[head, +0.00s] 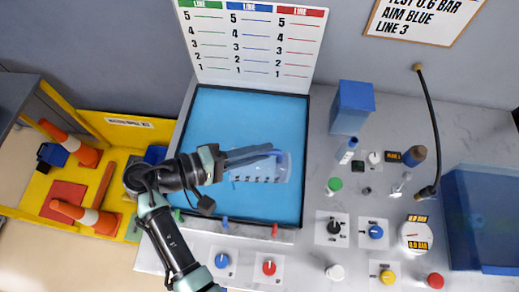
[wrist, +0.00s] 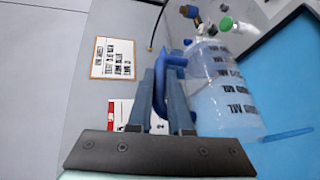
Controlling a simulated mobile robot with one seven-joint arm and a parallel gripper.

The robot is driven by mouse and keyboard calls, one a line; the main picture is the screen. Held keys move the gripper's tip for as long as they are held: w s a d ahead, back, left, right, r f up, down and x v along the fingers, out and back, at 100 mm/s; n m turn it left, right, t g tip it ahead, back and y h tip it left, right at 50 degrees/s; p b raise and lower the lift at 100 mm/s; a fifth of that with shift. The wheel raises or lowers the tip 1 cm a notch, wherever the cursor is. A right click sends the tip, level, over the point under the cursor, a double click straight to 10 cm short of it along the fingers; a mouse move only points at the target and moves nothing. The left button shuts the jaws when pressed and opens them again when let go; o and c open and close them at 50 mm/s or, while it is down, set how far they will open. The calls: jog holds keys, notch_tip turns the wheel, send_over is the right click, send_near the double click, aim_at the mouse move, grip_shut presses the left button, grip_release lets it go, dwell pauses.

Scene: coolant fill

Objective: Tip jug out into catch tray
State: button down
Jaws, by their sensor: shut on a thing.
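The jug (head: 262,172) is clear with dark marks and a blue handle. It also shows in the wrist view (wrist: 222,90), with pale blue inside it. My gripper (head: 268,150) is shut on the jug's handle (wrist: 160,90); its fingers lie along both sides of the handle in the wrist view. In the head view the jug is over a wide blue surface with a dark rim (head: 307,130). A deep blue open container (head: 455,215) stands at the far right. I cannot tell which of these two is the catch tray. The jug's exact tilt is unclear.
A board with numbered coloured lines (head: 255,45) stands behind the blue surface. To its right are several knobs, a gauge (head: 415,236), small bottles, a blue block (head: 352,105) and a black hose (head: 432,120). A yellow area with cones (head: 75,145) is at the left.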

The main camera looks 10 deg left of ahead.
jog(key=shift+a, duration=0.15)
dwell(0.3)
jog(key=shift+s+a+r+t+h+b, duration=0.1)
jog(key=shift+a+r+t+h+b, duration=0.35)
jog(key=shift+a+h, duration=0.25)
dwell(0.8)
jog(key=shift+r+p, duration=0.25)
jog(key=shift+p, duration=0.85)
jog(key=shift+f+p, duration=0.1)
jog(key=shift+p, duration=0.2)
